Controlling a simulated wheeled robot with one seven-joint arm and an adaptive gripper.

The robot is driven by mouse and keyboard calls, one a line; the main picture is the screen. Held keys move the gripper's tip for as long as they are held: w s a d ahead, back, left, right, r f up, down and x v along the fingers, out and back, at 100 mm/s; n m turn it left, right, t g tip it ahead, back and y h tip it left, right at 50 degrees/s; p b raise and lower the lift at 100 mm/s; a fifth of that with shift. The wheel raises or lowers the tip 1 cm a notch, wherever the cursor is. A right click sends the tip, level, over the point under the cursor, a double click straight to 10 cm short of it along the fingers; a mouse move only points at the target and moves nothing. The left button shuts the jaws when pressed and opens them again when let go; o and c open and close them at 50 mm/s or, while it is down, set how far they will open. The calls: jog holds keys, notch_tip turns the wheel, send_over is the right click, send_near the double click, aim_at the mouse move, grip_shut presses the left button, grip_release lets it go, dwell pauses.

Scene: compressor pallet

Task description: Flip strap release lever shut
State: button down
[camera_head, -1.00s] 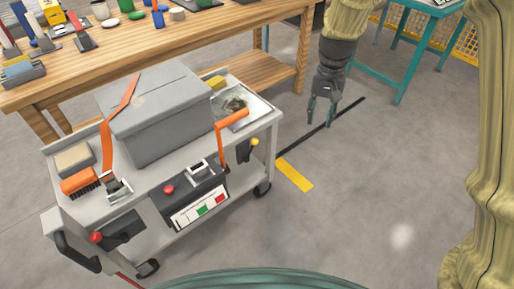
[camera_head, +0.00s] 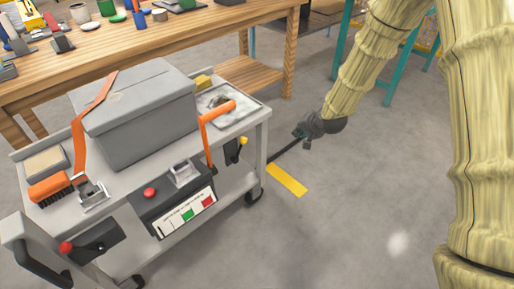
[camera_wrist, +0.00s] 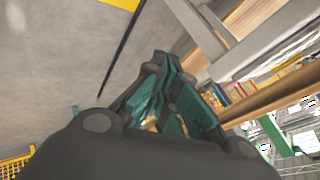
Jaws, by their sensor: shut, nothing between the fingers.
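A grey cart (camera_head: 262,128) carries a grey lidded box (camera_head: 150,140) with an orange strap (camera_head: 80,140) over it. The strap runs down to a metal buckle (camera_head: 92,194) at the cart's front left. An orange bent handle (camera_head: 207,135) stands raised at the right of the front panel (camera_head: 187,212). I cannot tell for sure which part is the strap release lever. My gripper (camera_head: 298,134) is right of the cart, apart from it, pointing left towards it. Its teal fingers (camera_wrist: 160,88) are shut and empty in the wrist view.
The front panel has a red button (camera_head: 149,193) and a metal catch (camera_head: 183,172). A black lever with a red knob (camera_head: 66,247) juts at front left; a yellow knob (camera_head: 243,141) is at right. A wooden bench (camera_head: 230,20) stands behind. Floor right of the cart is clear.

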aim_at(239, 149)
jog(key=s+a+f+m+t+y+b, duration=0.4)
jog(key=a+f+m+t+y+b, duration=0.1)
jog(key=y, duration=0.5)
jog(key=shift+s+a+f+m+b, duration=0.2)
jog(key=shift+s+f+m+b, duration=0.35)
jog(key=shift+f+b, duration=0.9)
jog(key=shift+w+r, duration=0.1)
jog(key=shift+w, duration=0.1)
jog(key=w+a+r+b, duration=0.2)
jog(key=w+a+b, duration=0.2)
jog(key=a, duration=0.6)
jog(key=shift+w, duration=0.75)
jog(key=shift+a, duration=0.1)
